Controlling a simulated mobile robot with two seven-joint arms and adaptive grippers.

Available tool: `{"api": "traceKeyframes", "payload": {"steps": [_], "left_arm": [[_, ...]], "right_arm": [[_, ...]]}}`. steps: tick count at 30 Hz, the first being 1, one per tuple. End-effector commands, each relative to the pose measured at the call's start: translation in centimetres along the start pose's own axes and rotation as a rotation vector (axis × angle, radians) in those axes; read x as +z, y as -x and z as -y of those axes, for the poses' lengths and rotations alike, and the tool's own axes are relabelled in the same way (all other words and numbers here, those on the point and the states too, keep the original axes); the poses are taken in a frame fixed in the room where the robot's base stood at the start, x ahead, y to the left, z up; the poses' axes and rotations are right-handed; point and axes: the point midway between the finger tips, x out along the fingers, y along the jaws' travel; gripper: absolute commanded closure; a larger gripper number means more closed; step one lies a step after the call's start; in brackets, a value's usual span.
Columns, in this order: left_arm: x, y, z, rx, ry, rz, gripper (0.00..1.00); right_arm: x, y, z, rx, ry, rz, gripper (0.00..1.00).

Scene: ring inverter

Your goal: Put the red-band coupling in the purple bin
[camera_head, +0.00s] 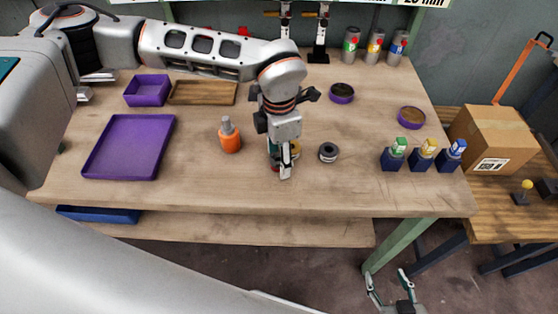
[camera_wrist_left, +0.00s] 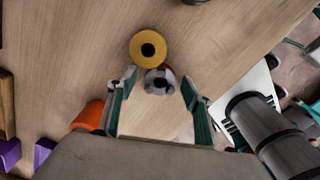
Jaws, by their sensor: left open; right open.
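The red-band coupling (camera_wrist_left: 160,80), a grey ring-like piece with a dark hole and red on its side, lies between the spread fingers of my left gripper (camera_wrist_left: 157,100) in the left wrist view. In the head view a bit of red (camera_head: 275,167) shows beside my left gripper (camera_head: 284,167), which hides most of it. A yellow coupling (camera_wrist_left: 149,46) is right beside it. My left gripper is open and points down. My right gripper (camera_head: 388,288) is open, low in front of the table. A small purple bin (camera_head: 147,90) and a wide purple tray (camera_head: 129,118) are on the left.
An orange bottle (camera_head: 230,136) stands left of my left gripper. A grey coupling (camera_head: 328,152) lies to its right. Capped green, yellow and blue bottles (camera_head: 422,156) stand near the right edge. A brown tray (camera_head: 203,92) lies behind. The table between tray and orange bottle is clear.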

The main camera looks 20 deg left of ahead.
Motion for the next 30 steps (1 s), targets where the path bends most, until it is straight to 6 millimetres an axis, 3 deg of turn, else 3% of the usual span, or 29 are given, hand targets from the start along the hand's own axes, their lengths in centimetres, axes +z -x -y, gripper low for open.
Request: {"api": "traceKeyframes", "payload": {"steps": [2, 3, 8, 20, 26, 30], "left_arm": [[0.0, 0.1, 0.0, 0.0, 0.0, 0.0, 0.5], [0.0, 0.1, 0.0, 0.0, 0.0, 0.0, 0.55], [0.0, 0.1, 0.0, 0.0, 0.0, 0.0, 0.96], [0.1, 0.5, 0.0, 0.001, 0.0, 0.002, 1.0], [0.1, 2.6, -0.1, 0.004, -0.001, 0.004, 1.0], [0.1, 5.3, -0.2, 0.005, 0.0, 0.006, 1.0]], "right_arm": [[0.0, 0.0, 0.0, 0.0, 0.0, 0.0, 0.48], [0.0, 0.0, 0.0, 0.0, 0.0, 0.0, 0.48], [0.0, 0.0, 0.0, 0.0, 0.0, 0.0, 0.48], [-0.1, 0.0, 0.0, 0.0, 0.0, -0.001, 0.48], [-0.2, 0.1, 0.0, 0.0, -0.001, -0.002, 0.48], [-0.4, 0.1, 0.0, 0.0, -0.002, -0.004, 0.48]]}}
